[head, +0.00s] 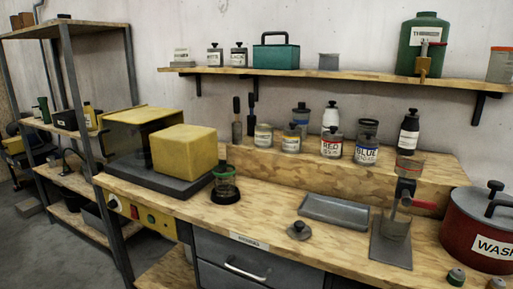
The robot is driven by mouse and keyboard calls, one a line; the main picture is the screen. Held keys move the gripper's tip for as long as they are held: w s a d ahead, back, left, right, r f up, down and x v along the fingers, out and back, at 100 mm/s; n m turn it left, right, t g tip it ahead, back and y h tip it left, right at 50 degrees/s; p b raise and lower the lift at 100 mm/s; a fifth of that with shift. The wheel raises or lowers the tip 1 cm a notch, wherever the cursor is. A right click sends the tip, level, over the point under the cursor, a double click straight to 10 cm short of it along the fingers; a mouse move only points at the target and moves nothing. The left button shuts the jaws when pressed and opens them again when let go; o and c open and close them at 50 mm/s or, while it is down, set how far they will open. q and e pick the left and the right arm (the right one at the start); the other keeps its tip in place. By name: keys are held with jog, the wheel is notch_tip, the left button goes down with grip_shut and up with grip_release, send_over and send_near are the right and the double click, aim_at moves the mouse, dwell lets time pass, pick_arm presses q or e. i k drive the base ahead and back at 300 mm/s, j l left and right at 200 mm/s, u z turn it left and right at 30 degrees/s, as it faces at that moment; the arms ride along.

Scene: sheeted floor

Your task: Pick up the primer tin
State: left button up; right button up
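No label in the head view reads clearly as primer, so I cannot tell which container is the primer tin. Two small tins with pale labels, a left one (263,138) and a right one (291,139), stand on the raised wooden step (275,158) at the back of the bench. A jar with a red-lettered label (332,146) and a jar labelled BLUE (366,152) stand to their right. A grey tin (328,62) sits on the wall shelf. Neither of my grippers is in view.
Dark bottles stand near the tins. A shelving rack (66,90) is left.

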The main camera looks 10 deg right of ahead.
aim_at(264, 133)
jog(key=i+j+z, duration=0.15)
jog(key=j, duration=0.3)
jog(key=i+j+z, duration=0.2)
jog(key=j, duration=0.25)
jog(key=i+j+z, duration=0.15)
jog(key=j, duration=0.35)
jog(key=i+j+z, duration=0.2)
jog(key=j, duration=0.25)
jog(key=k, duration=0.1)
